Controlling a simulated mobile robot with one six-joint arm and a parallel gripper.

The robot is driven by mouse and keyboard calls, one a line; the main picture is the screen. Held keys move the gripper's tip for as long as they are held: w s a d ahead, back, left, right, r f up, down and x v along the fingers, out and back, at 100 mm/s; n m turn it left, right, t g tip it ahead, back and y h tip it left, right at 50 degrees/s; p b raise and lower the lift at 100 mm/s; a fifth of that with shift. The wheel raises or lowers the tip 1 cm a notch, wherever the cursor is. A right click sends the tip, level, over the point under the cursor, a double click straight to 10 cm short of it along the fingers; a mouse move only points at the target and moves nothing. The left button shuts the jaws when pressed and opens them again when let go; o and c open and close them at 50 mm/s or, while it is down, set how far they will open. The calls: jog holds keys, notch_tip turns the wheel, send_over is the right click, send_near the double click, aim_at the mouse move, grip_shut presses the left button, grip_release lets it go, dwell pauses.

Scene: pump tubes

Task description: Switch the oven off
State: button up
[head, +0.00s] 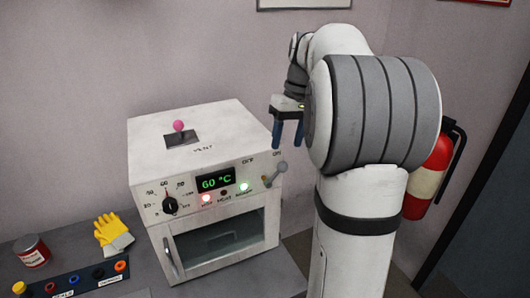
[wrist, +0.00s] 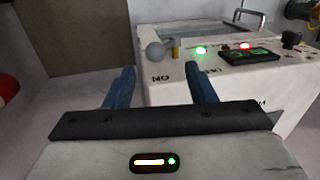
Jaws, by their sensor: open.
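The white oven (head: 205,240) stands on the bench, its display (head: 215,181) reading 60 °C. A red light (head: 206,198) and a green light (head: 244,187) are lit on its front. A grey lever switch with a ball end (head: 281,167) is at the panel's upper right, leaning right toward the ON mark, away from OFF. In the wrist view the lever's ball (wrist: 155,50) shows beyond and between the fingers, beside the upside-down ON mark. My gripper (head: 287,144) is open and empty, above the oven's right edge; its blue fingers also show in the wrist view (wrist: 161,72). They appear apart from the lever.
A black dial (head: 170,206) is at the panel's left, and a pink-knobbed vent lever (head: 179,126) is on the oven top. Yellow gloves (head: 113,232), a red can (head: 32,251) and a connector strip (head: 75,281) lie to the left. A fire extinguisher (head: 428,175) hangs at the right.

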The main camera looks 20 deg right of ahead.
aim_at(277, 174)
jog(key=f, duration=0.7)
jog(key=shift+w+a+f+p, duration=0.2)
jog(key=shift+a+p, duration=0.1)
grip_shut()
dwell(0.4)
